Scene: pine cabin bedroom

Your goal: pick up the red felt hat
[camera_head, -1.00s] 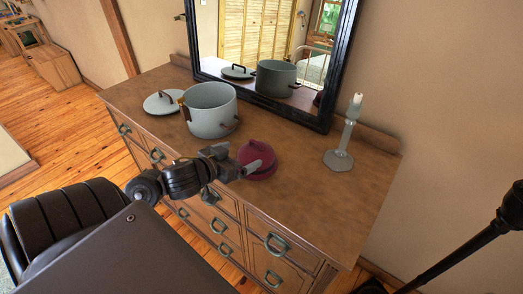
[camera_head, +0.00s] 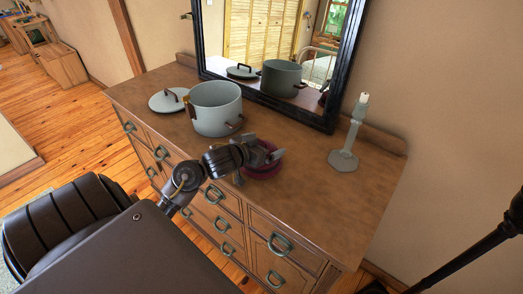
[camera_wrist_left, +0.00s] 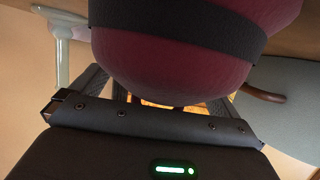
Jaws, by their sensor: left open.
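The red felt hat (camera_head: 262,172) sits on the wooden dresser top, near its front edge, to the right of the grey pot. My left gripper (camera_head: 266,155) is open over the hat and hides much of it. In the left wrist view the dark red hat (camera_wrist_left: 170,65) with its black band fills the upper middle, very close to the gripper. The open fingers show partly behind the hat there; I cannot tell whether they touch it. My right gripper is not in view.
A grey pot (camera_head: 215,108) and its lid (camera_head: 168,100) stand left of the hat. A candlestick (camera_head: 346,148) stands to the right. A black-framed mirror (camera_head: 270,50) stands at the back. The dresser top (camera_head: 320,200) is clear at the right front.

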